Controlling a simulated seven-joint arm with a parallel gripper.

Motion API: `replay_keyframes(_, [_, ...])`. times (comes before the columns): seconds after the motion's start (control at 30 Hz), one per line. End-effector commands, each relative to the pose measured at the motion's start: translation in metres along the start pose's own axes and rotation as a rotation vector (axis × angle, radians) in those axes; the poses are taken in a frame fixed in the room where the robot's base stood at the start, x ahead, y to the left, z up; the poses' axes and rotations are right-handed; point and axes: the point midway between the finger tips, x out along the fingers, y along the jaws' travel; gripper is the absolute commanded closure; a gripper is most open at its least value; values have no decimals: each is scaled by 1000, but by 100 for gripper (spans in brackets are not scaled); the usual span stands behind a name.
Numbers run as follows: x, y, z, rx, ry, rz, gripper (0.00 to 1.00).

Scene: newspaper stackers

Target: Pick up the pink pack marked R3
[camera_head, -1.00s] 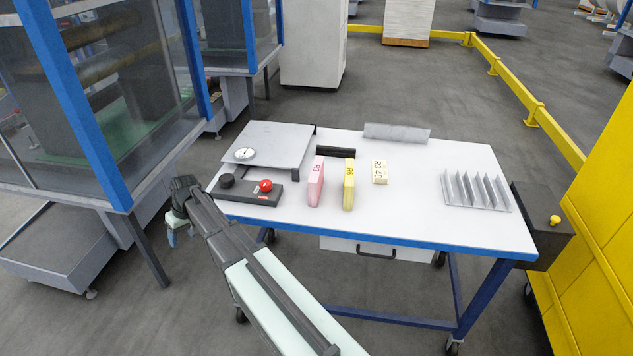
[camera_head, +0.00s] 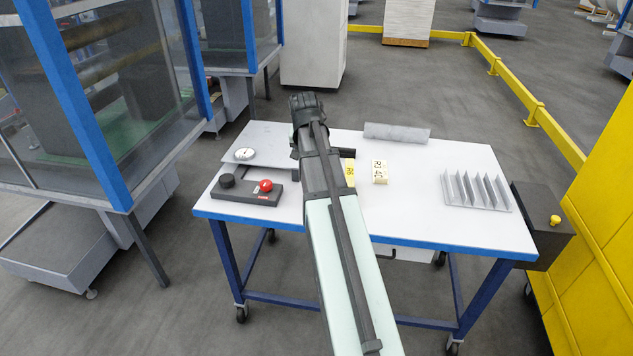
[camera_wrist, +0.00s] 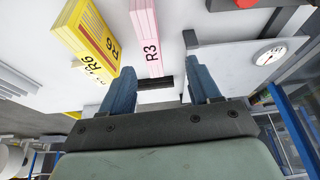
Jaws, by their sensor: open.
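The pink pack marked R3 (camera_wrist: 146,40) stands on the table in the wrist view, at the top centre. In the head view my arm hides it. My gripper (camera_wrist: 157,82) is open, its two blue-grey fingers spread apart and nothing between them. In the wrist view the pack lies beyond the fingertips, in line with the gap and nearer its left side. I cannot tell how far off it is. The yellow pack marked R6 (camera_wrist: 88,38) stands beside the pink one; part of it shows in the head view (camera_head: 349,172).
A cream block (camera_head: 380,172) lies right of the yellow pack. A slotted rack (camera_head: 476,204) stands at the table's right. A control box with a red button (camera_head: 265,186) and a scale with a dial (camera_head: 245,153) are at the left. A grey roll (camera_head: 397,133) lies at the back.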

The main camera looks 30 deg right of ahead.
Motion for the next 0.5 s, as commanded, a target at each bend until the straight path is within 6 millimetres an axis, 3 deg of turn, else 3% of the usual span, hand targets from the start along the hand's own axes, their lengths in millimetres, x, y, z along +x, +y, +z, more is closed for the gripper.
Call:
replay_keyframes(0.03, [-3,10,-1,21,5,11,38])
replay_keyframes(0.2, [0,22,-3,50,10,27,38])
replay_keyframes(0.5, [40,22,-4,48,8,26,38])
